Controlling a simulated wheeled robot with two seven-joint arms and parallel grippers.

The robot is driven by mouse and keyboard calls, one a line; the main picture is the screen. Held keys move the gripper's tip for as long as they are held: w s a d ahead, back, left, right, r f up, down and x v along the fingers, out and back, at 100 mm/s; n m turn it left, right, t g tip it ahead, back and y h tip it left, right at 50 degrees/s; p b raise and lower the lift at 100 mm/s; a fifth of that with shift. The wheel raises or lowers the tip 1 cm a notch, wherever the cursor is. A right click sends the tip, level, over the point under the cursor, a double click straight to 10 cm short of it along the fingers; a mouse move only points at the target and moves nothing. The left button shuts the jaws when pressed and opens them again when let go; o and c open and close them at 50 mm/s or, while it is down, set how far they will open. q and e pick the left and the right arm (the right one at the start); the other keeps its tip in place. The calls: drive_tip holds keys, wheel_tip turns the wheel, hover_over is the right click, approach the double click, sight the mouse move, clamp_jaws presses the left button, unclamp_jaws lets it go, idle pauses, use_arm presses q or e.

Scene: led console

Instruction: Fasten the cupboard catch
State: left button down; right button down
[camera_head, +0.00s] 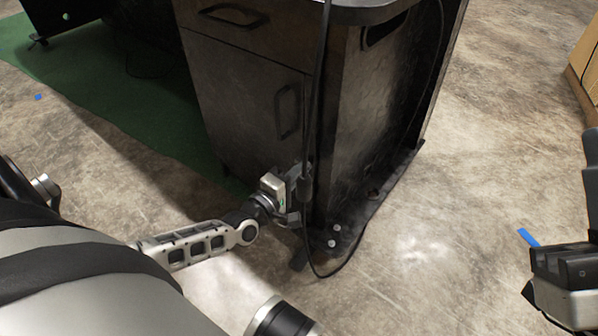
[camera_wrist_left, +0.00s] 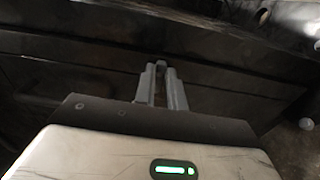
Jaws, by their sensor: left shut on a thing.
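The dark cupboard door (camera_head: 240,95) with its black bar handle (camera_head: 286,112) looks closed in the head view. My left gripper (camera_head: 302,178) is at the low right edge of the door, by the cabinet corner. In the left wrist view, my left gripper's grey fingers (camera_wrist_left: 160,72) are close together against the dark panel, shut on a small part between their tips. That part is mostly hidden; I take it to be the catch, but its shape and position are unclear. A dark and pale part of my right arm shows at the right edge; its fingers cannot be made out.
A drawer (camera_head: 235,22) is above the door. A black cable (camera_head: 312,245) hangs down the cabinet corner and loops on the floor beside my left gripper. A green mat (camera_head: 110,110) lies left of the cabinet. A wooden box (camera_head: 585,65) stands far right. Floor (camera_head: 450,190) between is clear.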

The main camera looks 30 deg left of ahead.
use_arm(q)
drive_tip(key=shift+n, duration=0.3)
drive_tip(key=c, duration=1.5)
unclamp_jaws()
drive_tip(key=shift+o, duration=0.2)
drive_tip(key=shift+s, duration=0.1)
